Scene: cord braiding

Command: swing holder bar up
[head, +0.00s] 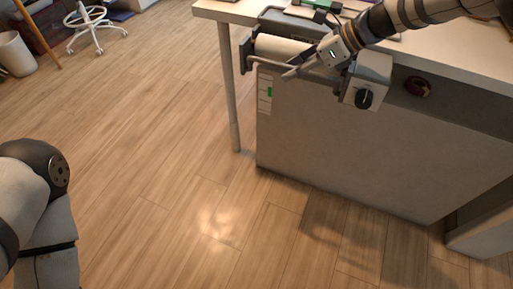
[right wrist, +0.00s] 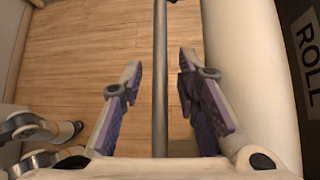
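The holder bar (head: 268,63) is a thin grey metal rod in front of the white roll (head: 277,47), in the holder on the table's side. In the right wrist view the bar (right wrist: 160,60) runs lengthwise between the two purple-padded fingers of my right gripper (right wrist: 159,85). Gaps show on both sides, so the fingers are open around it without gripping. In the head view my right gripper (head: 303,63) reaches down over the bar from the upper right, partly hiding it. My left gripper is outside both views.
The white table (head: 450,48) has a grey panel (head: 350,150) below the holder. A grey box with a black knob (head: 364,98) sits at the holder's right end. A dark red round object (head: 417,87) is further right.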

